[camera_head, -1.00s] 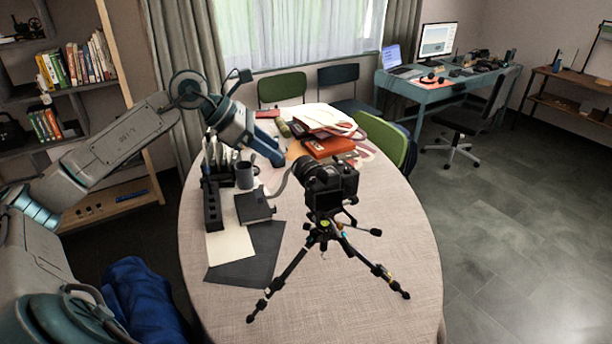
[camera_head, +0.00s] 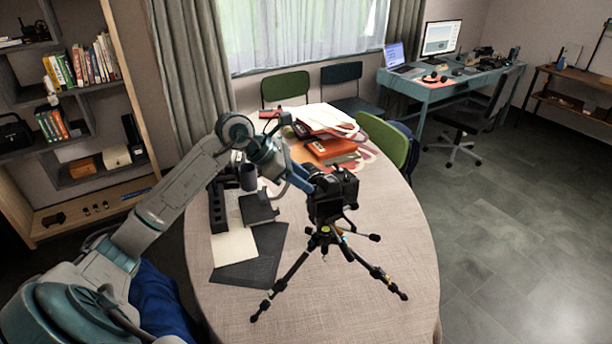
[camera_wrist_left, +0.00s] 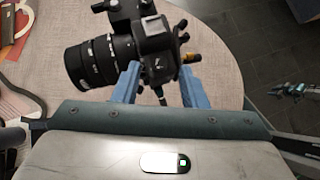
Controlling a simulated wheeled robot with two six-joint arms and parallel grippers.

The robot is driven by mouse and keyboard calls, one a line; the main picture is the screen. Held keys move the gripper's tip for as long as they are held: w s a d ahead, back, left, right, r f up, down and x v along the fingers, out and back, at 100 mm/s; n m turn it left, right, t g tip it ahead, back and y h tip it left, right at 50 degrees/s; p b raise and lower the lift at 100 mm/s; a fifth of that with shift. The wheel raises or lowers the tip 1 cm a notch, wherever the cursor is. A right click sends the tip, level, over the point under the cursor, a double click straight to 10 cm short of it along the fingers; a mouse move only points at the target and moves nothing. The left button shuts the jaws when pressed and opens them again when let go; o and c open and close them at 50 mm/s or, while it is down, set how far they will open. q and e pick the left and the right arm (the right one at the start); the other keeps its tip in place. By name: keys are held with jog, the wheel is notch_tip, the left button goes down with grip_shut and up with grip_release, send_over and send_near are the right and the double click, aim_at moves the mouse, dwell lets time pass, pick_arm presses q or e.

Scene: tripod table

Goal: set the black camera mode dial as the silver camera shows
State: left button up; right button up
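The black camera (camera_head: 338,192) stands upright on a black tripod (camera_head: 325,237) on the table. In the left wrist view the black camera (camera_wrist_left: 155,48) shows at top centre with its ribbed lens (camera_wrist_left: 95,62) pointing left. I cannot make out its mode dial clearly. My left gripper (camera_head: 305,180) is right beside the camera on its left in the head view. In the left wrist view, the blue fingers of the left gripper (camera_wrist_left: 158,88) are spread apart, with the camera body ahead and between them. I cannot tell whether they touch it. No silver camera is discernible. My right gripper is out of view.
The table (camera_head: 370,270) has clear surface at front and right. A dark mug (camera_head: 248,177), a black box (camera_head: 257,209) and a dark sheet (camera_head: 262,262) lie left of the tripod. An orange book (camera_head: 330,148) and papers are behind. A green chair (camera_head: 384,138) stands at the right edge.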

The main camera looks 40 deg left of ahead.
pick_arm(q)
jog(key=shift+x, duration=0.8)
jog(key=shift+c, duration=0.7)
grip_shut()
jog(key=shift+f, duration=0.1)
